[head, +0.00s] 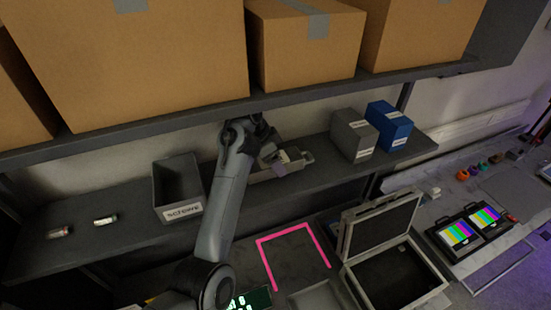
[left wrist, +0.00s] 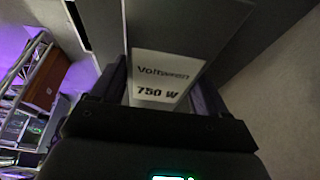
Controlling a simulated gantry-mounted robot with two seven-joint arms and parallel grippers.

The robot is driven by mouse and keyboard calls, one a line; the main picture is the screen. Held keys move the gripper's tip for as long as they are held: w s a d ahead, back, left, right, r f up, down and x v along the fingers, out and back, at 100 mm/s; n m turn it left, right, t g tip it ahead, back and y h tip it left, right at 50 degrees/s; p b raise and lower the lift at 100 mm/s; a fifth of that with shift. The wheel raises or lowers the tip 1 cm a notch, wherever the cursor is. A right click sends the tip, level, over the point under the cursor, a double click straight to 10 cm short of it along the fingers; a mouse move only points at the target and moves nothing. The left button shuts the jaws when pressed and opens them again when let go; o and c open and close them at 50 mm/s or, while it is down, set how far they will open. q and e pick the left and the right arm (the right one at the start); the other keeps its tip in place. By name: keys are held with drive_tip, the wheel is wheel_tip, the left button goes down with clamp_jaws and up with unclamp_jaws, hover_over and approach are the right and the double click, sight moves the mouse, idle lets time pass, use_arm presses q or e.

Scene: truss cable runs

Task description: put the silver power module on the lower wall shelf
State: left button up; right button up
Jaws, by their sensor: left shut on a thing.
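My left gripper (head: 266,143) reaches in over the lower wall shelf (head: 125,243), under the upper shelf. It is shut on the silver power module (head: 291,157), mostly hidden behind the arm and hand in the head view. In the left wrist view the module's pale label (left wrist: 160,75) reads "750 W" and sits between the two dark fingers (left wrist: 160,92). I cannot tell whether the module touches the shelf. My right gripper is not in view.
A grey bin labelled screws (head: 177,190) stands left of the gripper. A grey box (head: 353,137) and a blue box (head: 389,128) stand to the right. Cardboard boxes (head: 305,45) fill the upper shelf (head: 165,122) close above. An open case (head: 385,250) lies below.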

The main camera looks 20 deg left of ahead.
use_arm(q)
drive_tip(key=shift+w+a+f, duration=0.25)
drive_tip(key=shift+w+a, duration=0.05)
drive_tip(key=shift+w, duration=0.1)
drive_tip(key=shift+s+d+f, duration=0.15)
drive_tip(key=shift+f, duration=0.25)
drive_tip(key=shift+f, duration=0.15)
drive_tip(key=o, duration=1.6)
drive_tip(key=shift+c, duration=0.2)
